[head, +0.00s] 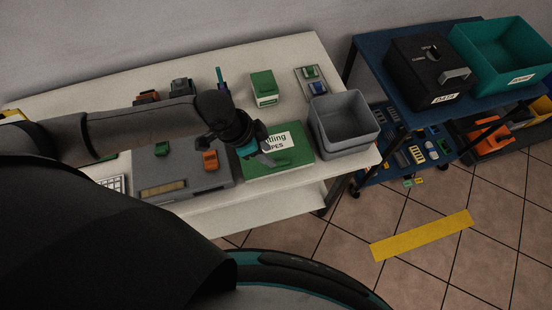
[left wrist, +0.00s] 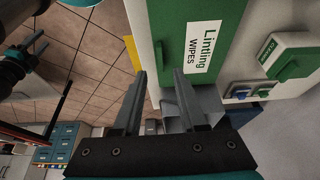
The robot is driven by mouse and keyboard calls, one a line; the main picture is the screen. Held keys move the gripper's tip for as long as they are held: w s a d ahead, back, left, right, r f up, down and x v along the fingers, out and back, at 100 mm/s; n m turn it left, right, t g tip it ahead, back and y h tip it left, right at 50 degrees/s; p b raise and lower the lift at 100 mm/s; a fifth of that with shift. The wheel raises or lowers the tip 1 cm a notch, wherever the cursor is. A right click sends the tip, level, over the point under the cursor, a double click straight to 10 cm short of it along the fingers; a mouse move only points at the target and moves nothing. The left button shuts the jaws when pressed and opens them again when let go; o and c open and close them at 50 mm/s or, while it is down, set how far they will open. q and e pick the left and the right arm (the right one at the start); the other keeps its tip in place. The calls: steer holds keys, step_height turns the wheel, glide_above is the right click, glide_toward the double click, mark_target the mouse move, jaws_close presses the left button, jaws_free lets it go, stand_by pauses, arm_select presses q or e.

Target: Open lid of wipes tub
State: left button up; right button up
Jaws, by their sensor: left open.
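The wipes tub (head: 293,166) is a flat green box with a white label reading WIPES, near the front right of the white table. Its lid looks shut, with a darker green raised strip on top. In the left wrist view the tub's green top (left wrist: 173,50) fills the upper middle. My left gripper (head: 266,157) hangs over the tub's left side and partly hides the label. Its two fingers (left wrist: 158,82) are apart with nothing between them; contact with the lid is unclear. A dark gripper, seemingly my right one (left wrist: 34,47), shows at the left of the wrist view, away from the tub.
Grey stacked bins (head: 345,126) stand right of the tub. A grey device (head: 185,180) with an orange block (head: 210,159) lies left of it. A small green box (head: 264,88) and a tray (head: 312,83) stand behind. A blue cart (head: 400,112) is farther right.

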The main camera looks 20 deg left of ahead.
mark_target(278, 163)
arm_select(q)
steer(key=shift+b+x, duration=0.5)
steer(key=shift+x, duration=2.6)
jaws_close()
